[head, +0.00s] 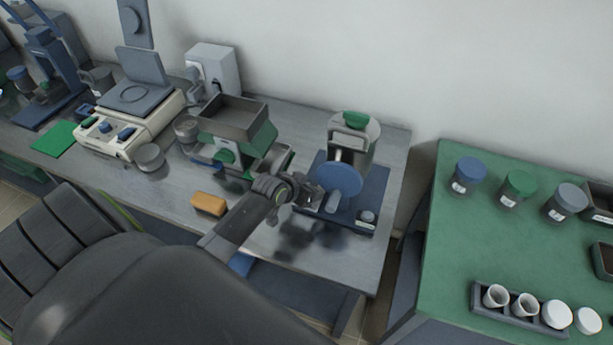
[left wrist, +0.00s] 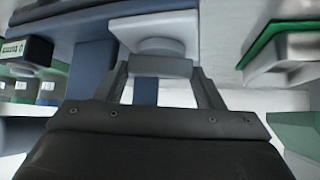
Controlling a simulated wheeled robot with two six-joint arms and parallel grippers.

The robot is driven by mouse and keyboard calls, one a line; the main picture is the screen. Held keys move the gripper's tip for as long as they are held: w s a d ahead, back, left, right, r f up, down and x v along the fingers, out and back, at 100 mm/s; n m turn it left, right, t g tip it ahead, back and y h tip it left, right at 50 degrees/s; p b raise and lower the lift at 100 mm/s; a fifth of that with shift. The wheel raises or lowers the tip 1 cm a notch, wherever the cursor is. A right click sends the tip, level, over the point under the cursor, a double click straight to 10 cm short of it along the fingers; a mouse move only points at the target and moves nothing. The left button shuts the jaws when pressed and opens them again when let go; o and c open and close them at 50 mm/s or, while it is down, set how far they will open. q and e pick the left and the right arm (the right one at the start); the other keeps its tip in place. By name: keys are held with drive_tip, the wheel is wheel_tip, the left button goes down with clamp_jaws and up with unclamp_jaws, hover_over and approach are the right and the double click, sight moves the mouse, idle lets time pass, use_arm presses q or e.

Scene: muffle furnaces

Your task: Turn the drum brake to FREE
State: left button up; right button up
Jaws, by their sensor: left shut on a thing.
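The drum machine stands on a dark blue base (head: 377,190) at the right end of the grey bench. It has a blue disc (head: 340,180), a pale round body and a green top part (head: 355,119). My left gripper (head: 309,198) is at the disc's left side, low over the base. In the left wrist view its two fingers (left wrist: 162,88) are shut on a small grey block (left wrist: 160,67), which sits on a round pale grey stem (left wrist: 160,47). I take this block as the brake handle. Its setting cannot be read. My right gripper does not show.
A grey and green hopper machine (head: 236,135) stands left of my left arm. An orange-brown block (head: 208,204) lies near the bench's front edge. A green table (head: 450,235) with lidded jars stands to the right, across a gap. A balance (head: 130,120) is farther left.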

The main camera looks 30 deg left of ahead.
use_arm(q)
drive_tip(key=shift+d+r+n+y+p, duration=0.1)
drive_tip(key=shift+n+y+p, duration=0.8)
drive_tip(key=shift+n+p, duration=0.25)
drive_tip(key=o, duration=0.8)
drive_tip(key=shift+o, duration=0.9)
